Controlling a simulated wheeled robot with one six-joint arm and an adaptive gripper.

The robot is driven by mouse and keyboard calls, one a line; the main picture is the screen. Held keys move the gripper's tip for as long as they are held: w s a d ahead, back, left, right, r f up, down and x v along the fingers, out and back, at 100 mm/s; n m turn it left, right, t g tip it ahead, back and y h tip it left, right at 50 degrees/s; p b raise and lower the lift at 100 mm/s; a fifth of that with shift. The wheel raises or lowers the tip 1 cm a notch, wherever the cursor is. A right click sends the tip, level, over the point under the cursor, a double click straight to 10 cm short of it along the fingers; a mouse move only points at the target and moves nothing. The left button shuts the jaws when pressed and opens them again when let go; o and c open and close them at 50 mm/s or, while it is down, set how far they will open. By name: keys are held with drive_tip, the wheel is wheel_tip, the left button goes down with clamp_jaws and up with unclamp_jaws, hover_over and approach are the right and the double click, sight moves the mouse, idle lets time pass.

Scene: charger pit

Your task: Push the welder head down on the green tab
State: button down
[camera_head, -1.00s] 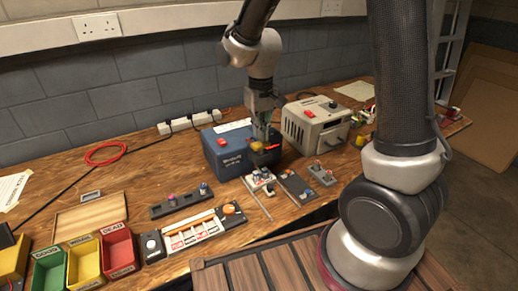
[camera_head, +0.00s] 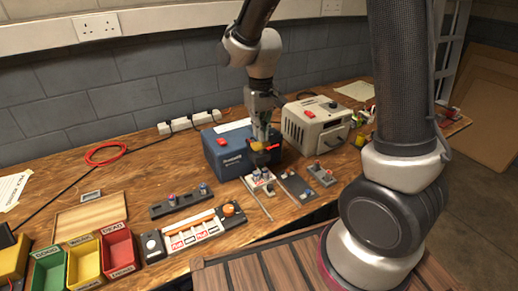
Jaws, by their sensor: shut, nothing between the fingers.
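The welder is the dark blue box (camera_head: 228,150) with a red button on top, standing on the bench below my arm. Its head (camera_head: 260,158), a dark block with a yellow-orange part, sticks out at its right front. My gripper (camera_head: 261,139) points straight down, shut and empty, with its fingertips at the top of the head. They look in contact with it, though the view is small. A red glow (camera_head: 274,148) shows at the head's right side. The green tab is not discernible; the head and gripper may hide it. A small fixture (camera_head: 260,181) sits just in front of the head.
A beige box (camera_head: 314,127) stands close on the right. Dark trays (camera_head: 180,203) and a tester strip (camera_head: 190,233) lie in front left. Green, yellow and red bins (camera_head: 118,247) stand at the left. A power strip (camera_head: 188,123) lies behind.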

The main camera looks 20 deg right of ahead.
sight(261, 143)
drive_tip(key=shift+f, duration=0.1)
drive_tip(key=shift+f, duration=1.75)
drive_tip(key=shift+r, duration=3.35)
